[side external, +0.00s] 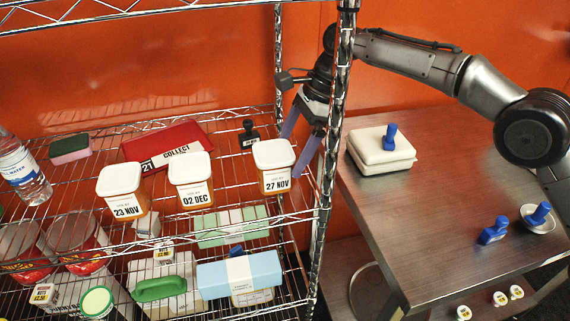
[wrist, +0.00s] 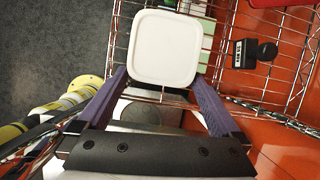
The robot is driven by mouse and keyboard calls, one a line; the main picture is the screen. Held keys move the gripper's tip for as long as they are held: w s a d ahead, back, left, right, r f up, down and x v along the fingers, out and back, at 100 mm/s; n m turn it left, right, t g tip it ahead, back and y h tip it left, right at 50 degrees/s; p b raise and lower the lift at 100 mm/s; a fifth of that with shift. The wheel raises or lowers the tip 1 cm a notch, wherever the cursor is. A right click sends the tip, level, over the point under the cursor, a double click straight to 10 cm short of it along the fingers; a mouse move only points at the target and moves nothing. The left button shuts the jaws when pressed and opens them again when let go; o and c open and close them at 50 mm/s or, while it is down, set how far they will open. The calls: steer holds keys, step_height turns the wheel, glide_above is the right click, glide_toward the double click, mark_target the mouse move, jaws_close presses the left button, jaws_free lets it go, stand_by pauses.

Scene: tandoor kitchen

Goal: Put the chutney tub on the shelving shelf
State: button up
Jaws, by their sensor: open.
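Three white-lidded tubs with orange contents stand upright in a row on the wire shelf (side external: 75,204) in the side view: the 23 NOV tub (side external: 122,189), the 02 DEC tub (side external: 191,180) and the 27 NOV tub (side external: 274,167). None is labelled chutney legibly. My gripper (side external: 298,150) is open beside the 27 NOV tub, behind the rack's post. In the wrist view, a white square lid (wrist: 166,47), apparently the 27 NOV tub's, lies ahead of and between the purple fingertips of my gripper (wrist: 160,77). Whether they touch the tub is unclear.
A chrome post (side external: 340,90) stands close to my gripper. A red COLLECT folder (side external: 165,140), a black stamp (side external: 249,135) and a water bottle (side external: 22,170) share the shelf. The steel table (side external: 440,190) holds a cream box (side external: 381,152) and blue-handled items.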

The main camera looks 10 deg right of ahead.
steer(key=v, duration=0.7)
steer(key=shift+d+r, duration=0.1)
steer(key=shift+d, duration=0.05)
steer(key=s+d+r+n+t+h, duration=0.15)
steer(key=s+d+r+n, duration=0.25)
steer(key=s+d, duration=0.45)
steer(key=s+d+r+n+t, duration=0.2)
steer(key=s+d+r+n, duration=0.25)
steer(key=d, duration=0.75)
steer(key=s+d+f+n+h, duration=0.1)
steer(key=s+d+f+n, duration=0.1)
steer(key=s, duration=0.5)
steer(key=s+d+f+n+t+h, duration=0.1)
steer(key=s+d+f+n, duration=0.2)
steer(key=s+d+f, duration=0.2)
steer(key=s+d+f+n+t+h, duration=0.1)
steer(key=s+d+f+n, duration=0.2)
steer(key=s, duration=0.8)
steer(key=shift+s+d+f, duration=0.15)
steer(key=shift+d+f, duration=0.15)
steer(key=shift+d, duration=0.6)
